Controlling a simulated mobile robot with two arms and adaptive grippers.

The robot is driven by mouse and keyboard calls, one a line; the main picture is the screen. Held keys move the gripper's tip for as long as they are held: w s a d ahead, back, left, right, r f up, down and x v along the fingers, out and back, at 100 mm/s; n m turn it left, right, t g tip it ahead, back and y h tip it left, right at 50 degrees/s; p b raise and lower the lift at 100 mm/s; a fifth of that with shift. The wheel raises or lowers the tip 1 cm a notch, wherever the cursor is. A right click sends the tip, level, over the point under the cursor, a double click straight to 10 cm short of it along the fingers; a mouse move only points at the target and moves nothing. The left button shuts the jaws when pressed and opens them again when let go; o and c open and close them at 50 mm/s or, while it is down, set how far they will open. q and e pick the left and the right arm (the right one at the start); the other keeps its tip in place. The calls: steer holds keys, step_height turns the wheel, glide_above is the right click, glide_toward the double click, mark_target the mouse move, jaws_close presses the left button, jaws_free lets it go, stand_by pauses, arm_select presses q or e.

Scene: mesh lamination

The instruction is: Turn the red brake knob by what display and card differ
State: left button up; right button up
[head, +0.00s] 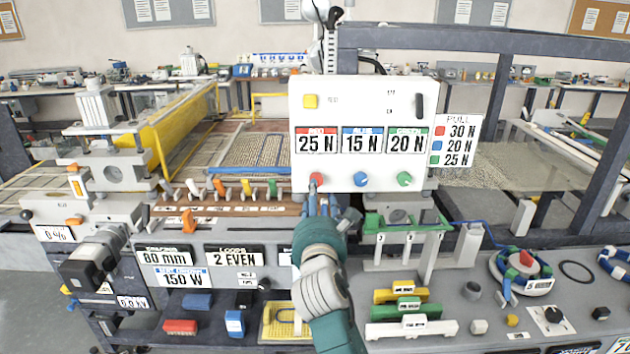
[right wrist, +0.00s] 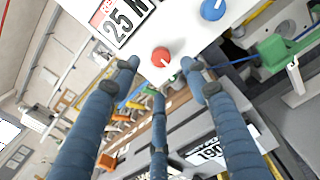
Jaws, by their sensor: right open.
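The white panel (head: 350,100) has a red knob (head: 316,180), a blue knob (head: 361,179) and a green knob (head: 404,179) along its lower edge. Its display (head: 317,143) reads red 25 N, blue 15 N, green 20 N. The PULL card (head: 457,140) to its right reads red 30 N, blue 20 N, green 25 N. My right gripper (head: 320,204) is open just below the red knob. In the right wrist view, its spread blue fingers (right wrist: 160,78) point toward the red knob (right wrist: 160,57); contact cannot be told. My left gripper is not in view.
A green stand (head: 408,222) is right of my arm. Several coloured levers (head: 245,188) line up left of it. Coloured blocks (head: 402,296) lie on the bench.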

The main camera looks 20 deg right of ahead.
steer(key=p+x, duration=0.1)
steer(key=x, duration=0.8)
steer(key=shift+w+f, duration=0.1)
steer(key=shift+f, duration=0.05)
steer(key=c, duration=1.1)
